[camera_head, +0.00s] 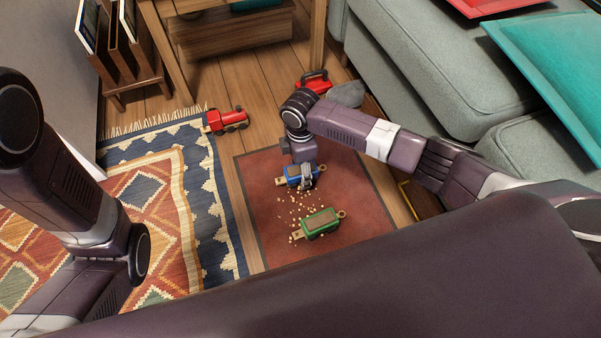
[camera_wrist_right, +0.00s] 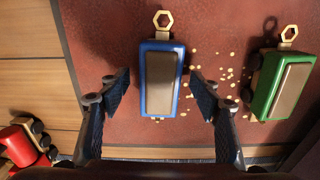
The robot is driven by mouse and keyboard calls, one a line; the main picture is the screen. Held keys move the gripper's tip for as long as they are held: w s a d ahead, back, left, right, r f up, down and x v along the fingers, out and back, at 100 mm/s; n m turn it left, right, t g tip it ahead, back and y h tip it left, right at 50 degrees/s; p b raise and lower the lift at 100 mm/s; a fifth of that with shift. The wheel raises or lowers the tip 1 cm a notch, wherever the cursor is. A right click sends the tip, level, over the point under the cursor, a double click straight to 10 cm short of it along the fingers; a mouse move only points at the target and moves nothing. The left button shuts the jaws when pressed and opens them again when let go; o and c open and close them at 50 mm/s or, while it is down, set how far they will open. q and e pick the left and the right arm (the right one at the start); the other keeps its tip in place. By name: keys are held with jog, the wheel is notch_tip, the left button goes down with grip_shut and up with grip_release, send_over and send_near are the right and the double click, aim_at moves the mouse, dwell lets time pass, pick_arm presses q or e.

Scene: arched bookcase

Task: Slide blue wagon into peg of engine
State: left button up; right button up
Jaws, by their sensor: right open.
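The blue wagon (camera_head: 293,180) is on the red mat, below my right gripper (camera_head: 305,183). In the right wrist view the blue wagon (camera_wrist_right: 161,80) has a hexagonal loop at its far end, and my right gripper (camera_wrist_right: 160,98) is open with one finger on each side of it, apart from its sides. The red engine (camera_head: 228,122) stands on the wood floor by the rug's edge; part of it shows at the lower left of the right wrist view (camera_wrist_right: 22,145). Its peg is too small to make out. My left gripper is out of view.
A green wagon (camera_head: 320,223) stands on the red mat (camera_head: 350,190), with small crumbs scattered between the wagons. A red toolbox-like thing (camera_head: 314,82) and a grey object (camera_head: 346,95) lie behind my right arm. A patterned rug (camera_head: 200,170) is at left, a sofa (camera_head: 430,70) at right.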

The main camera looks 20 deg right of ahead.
jog(key=shift+f+p, duration=0.25)
jog(key=shift+p, duration=0.05)
dwell(0.4)
jog(key=c, duration=1.3)
